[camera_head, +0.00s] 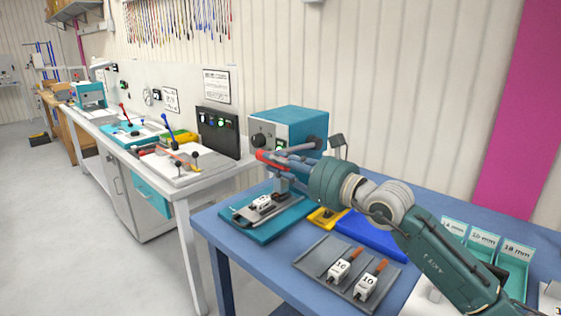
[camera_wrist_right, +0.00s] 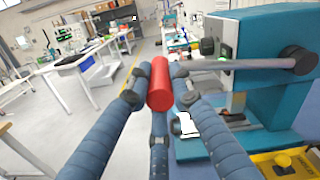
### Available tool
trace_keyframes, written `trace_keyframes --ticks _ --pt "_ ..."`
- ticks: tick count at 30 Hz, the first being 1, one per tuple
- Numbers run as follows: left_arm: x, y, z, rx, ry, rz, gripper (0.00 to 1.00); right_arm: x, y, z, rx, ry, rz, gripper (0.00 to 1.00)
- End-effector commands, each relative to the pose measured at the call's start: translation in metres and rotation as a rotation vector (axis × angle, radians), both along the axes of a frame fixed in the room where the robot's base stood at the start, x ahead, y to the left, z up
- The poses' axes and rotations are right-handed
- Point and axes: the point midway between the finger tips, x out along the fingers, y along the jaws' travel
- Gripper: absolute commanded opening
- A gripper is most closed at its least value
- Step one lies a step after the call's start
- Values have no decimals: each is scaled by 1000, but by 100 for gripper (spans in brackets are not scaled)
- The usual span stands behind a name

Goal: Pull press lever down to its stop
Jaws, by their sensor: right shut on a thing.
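The press (camera_head: 305,118) is a teal housing with a pale front, standing on the blue table. Its lever is a grey metal rod (camera_wrist_right: 245,64) with a red grip (camera_wrist_right: 159,86) at the free end. In the right wrist view the rod runs about level from a dark hub on the press to the grip. My right gripper (camera_head: 272,160) is shut on the red grip, with fingers on both sides of it. The grip also shows in the head view (camera_head: 265,158), partly covered by the fingers. My left gripper is in neither view.
Below the press head, a small white-labelled block (camera_head: 262,203) sits on the press base (camera_head: 250,234). A yellow bin (camera_head: 325,217) and teal labelled bins (camera_head: 516,262) are nearby. A white bench (camera_head: 190,180) stands left.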

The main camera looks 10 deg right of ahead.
Motion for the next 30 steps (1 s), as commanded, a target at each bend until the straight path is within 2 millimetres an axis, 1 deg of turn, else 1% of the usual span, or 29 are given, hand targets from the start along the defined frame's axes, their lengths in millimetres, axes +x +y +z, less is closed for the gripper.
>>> trace_keyframes --ticks 1,3,17,18,20,21,30 --pt "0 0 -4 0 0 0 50 -1 2 -6 3 7 5 0" --pt "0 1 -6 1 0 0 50 -1 2 -8 3 7 5 0" --pt "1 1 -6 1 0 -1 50 -2 3 -11 3 13 6 0" --pt "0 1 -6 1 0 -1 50 -2 3 -11 3 13 6 26" --pt "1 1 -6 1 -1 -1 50 -2 3 -11 3 13 6 38" --pt "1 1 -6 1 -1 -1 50 -1 3 -11 2 12 5 40" --pt "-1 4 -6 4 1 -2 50 -2 0 -9 2 7 2 40"
